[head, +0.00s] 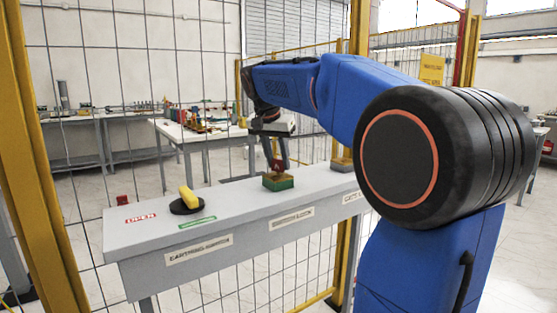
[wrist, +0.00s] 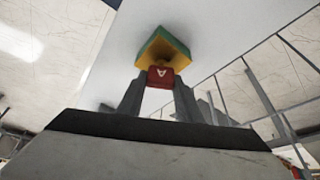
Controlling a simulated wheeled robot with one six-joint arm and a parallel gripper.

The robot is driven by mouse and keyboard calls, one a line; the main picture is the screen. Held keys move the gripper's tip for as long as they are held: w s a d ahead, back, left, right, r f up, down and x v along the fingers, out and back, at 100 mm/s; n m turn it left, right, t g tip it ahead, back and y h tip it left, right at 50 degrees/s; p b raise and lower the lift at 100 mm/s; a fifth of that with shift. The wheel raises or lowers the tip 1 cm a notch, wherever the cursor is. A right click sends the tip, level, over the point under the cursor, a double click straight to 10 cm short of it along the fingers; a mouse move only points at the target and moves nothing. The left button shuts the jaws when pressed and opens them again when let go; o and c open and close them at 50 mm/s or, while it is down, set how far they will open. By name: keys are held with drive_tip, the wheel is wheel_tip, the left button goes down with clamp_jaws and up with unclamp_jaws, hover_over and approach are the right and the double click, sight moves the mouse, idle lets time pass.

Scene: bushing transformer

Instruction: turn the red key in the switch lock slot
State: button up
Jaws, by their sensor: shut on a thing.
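The red key (wrist: 161,77) shows in the wrist view with a white mark on its face. My gripper (wrist: 160,95) is shut on it, one finger at each side. Beyond the key is the switch lock (wrist: 165,47), a block with a yellow top and green sides. In the head view the lock (head: 279,182) sits on the grey panel, and the red key (head: 277,165) stands at its top, in the fingers of my gripper (head: 278,160). Whether the key is fully in the slot cannot be told.
The grey panel (head: 140,248) also carries a yellow handle on a black disc (head: 187,201) and a small red block (head: 122,200) at left. Wire fencing stands behind the panel.

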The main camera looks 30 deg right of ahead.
drive_tip(key=n+y, duration=0.1)
drive_tip(key=n, duration=0.2)
drive_tip(key=n+t, duration=0.1)
drive_tip(key=n, duration=0.2)
drive_tip(key=shift+t+y, duration=0.3)
drive_tip(key=shift+y, duration=0.1)
drive_tip(key=n+y, duration=0.2)
drive_tip(key=n, duration=0.3)
drive_tip(key=shift+n, duration=0.3)
drive_tip(key=o, duration=1.2)
drive_tip(key=shift+t, duration=0.3)
drive_tip(key=v, duration=1.7)
drive_tip(key=shift+s+d+r, duration=0.1)
drive_tip(key=shift+d+r, duration=0.05)
drive_tip(key=shift+r, duration=0.15)
